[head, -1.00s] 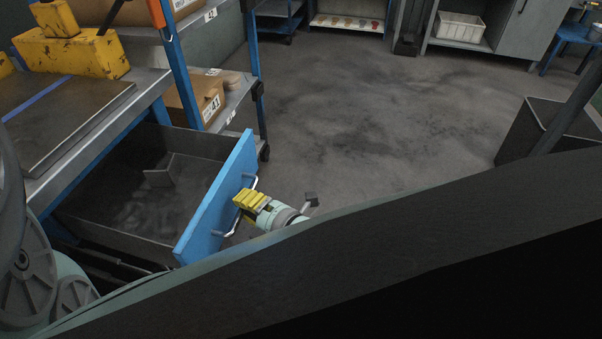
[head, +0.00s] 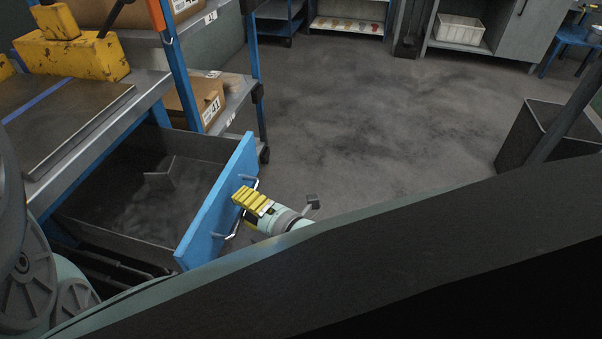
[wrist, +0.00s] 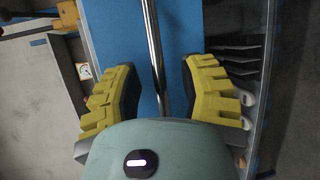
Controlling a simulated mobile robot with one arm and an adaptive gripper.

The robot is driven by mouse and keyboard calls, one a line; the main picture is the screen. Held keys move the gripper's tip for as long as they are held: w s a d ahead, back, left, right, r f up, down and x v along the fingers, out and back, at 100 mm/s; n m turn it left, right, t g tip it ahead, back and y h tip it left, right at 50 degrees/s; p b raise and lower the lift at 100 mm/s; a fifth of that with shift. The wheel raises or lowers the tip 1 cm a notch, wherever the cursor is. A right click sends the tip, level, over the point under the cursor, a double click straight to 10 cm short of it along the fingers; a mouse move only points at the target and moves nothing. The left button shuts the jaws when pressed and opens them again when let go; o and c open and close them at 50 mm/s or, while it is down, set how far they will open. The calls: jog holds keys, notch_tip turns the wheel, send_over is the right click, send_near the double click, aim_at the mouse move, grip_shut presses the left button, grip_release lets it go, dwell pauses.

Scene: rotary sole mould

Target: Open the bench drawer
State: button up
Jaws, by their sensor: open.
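The bench drawer (head: 128,240) is pulled well out from under the bench, and its dark inside shows. Its blue front panel (head: 217,203) carries a metal bar handle (head: 234,235). My gripper (head: 250,198) is at the outer side of the panel, by the handle, in the head view. In the wrist view my gripper (wrist: 160,85) is open, with one yellow finger on each side of the handle bar (wrist: 155,50). The fingers look apart from the bar. The blue panel (wrist: 180,25) lies behind the bar.
A grey divider piece (head: 161,174) is inside the drawer. A shelf rack with cardboard boxes (head: 206,100) stands just behind the drawer. A dark bin (head: 530,135) stands at the right. The floor (head: 380,110) between is clear.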

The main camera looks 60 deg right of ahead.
jog(key=s+r, duration=0.2)
jog(key=s, duration=0.9)
jog(key=shift+s+a, duration=0.3)
jog(key=shift+r, duration=0.1)
